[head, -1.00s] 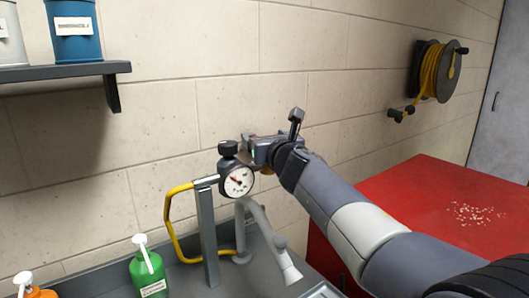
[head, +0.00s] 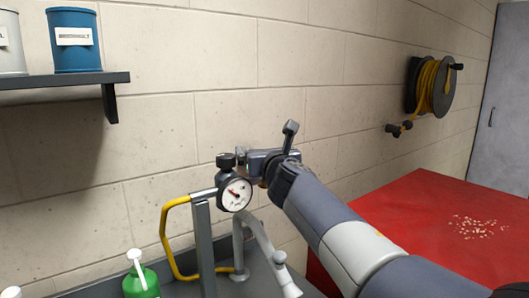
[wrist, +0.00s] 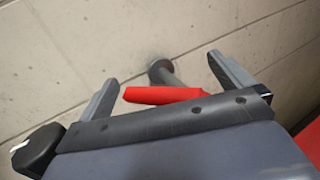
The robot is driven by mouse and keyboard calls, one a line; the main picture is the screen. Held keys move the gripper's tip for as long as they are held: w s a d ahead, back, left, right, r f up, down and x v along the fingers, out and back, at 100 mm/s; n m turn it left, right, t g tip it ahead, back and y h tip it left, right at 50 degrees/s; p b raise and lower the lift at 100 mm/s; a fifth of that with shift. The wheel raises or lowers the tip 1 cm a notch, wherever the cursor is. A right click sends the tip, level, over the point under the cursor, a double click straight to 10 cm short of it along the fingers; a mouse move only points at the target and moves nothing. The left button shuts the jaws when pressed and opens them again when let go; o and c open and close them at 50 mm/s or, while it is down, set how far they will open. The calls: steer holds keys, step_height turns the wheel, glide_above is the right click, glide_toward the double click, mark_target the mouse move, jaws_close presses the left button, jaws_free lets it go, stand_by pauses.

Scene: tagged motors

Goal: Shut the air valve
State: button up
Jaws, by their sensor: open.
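The air valve shows in the wrist view as a red lever handle (wrist: 165,95) with a grey stem or pipe (wrist: 170,75) behind it, running to a round fitting at the wall. My gripper (wrist: 166,85) is open, with one finger on each side of the red handle and gaps between handle and fingers. The handle lies across the jaw opening, close in front of the palm. In the head view my gripper (head: 250,160) is by the wall, just above and right of the pressure gauge (head: 236,194). The valve is hidden in that view.
The gauge has a black knob (head: 226,160) and stands on a grey post (head: 204,245) with a yellow hose (head: 168,240). A green bottle (head: 142,280) is at lower left. A hose reel (head: 436,86) hangs above the red surface (head: 405,205) at right.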

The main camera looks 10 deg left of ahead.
steer(key=b+v, duration=0.1)
steer(key=v, duration=0.9)
steer(key=shift+s, duration=0.35)
steer(key=shift+d, duration=0.15)
